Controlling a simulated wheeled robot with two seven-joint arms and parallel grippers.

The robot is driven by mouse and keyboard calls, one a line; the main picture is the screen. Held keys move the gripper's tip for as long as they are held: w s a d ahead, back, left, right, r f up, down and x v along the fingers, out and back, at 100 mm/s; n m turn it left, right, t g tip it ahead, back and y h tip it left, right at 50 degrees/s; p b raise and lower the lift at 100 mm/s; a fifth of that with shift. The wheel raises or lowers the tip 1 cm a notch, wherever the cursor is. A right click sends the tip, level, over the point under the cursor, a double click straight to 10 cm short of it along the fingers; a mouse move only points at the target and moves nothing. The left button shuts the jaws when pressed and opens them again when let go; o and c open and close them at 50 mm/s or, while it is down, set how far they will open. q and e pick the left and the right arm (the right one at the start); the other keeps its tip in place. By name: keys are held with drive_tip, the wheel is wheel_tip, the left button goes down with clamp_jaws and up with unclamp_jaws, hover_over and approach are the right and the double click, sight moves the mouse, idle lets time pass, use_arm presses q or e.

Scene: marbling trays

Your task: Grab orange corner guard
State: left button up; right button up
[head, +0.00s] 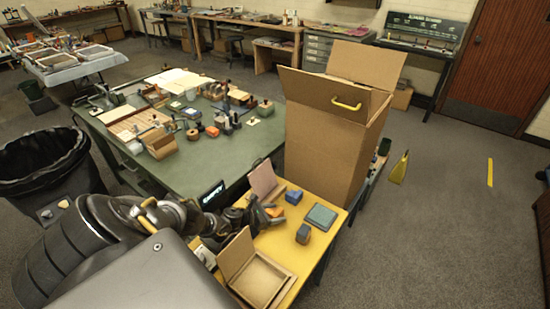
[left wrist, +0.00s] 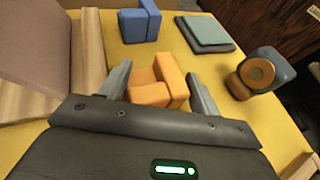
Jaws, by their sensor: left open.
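The orange corner guard (left wrist: 160,82) lies on the yellow table, between the open fingers of my left gripper (left wrist: 160,85) in the left wrist view. It is a small block of angled orange pieces. In the head view the left gripper (head: 268,214) reaches over the yellow table (head: 283,242), and the orange guard (head: 275,211) shows just beyond its fingers. The fingers stand on either side of the guard; I cannot tell whether they touch it. My right gripper is not in view.
A blue corner block (head: 293,197), a teal pad stack (head: 321,216) and a grey-blue piece with a brown round face (head: 303,234) lie nearby. A pinkish panel (head: 263,178) on a wooden base stands left. A tall cardboard box (head: 325,150) rises behind; an open box (head: 255,276) sits in front.

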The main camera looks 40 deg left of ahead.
use_arm(q)
drive_tip(key=shift+w, duration=0.2)
drive_tip(key=c, duration=0.6)
drive_tip(key=shift+r+p, duration=0.3)
drive_tip(key=shift+r, duration=0.2)
drive_tip(key=shift+r+p, duration=0.9)
drive_tip(key=shift+r, duration=3.6)
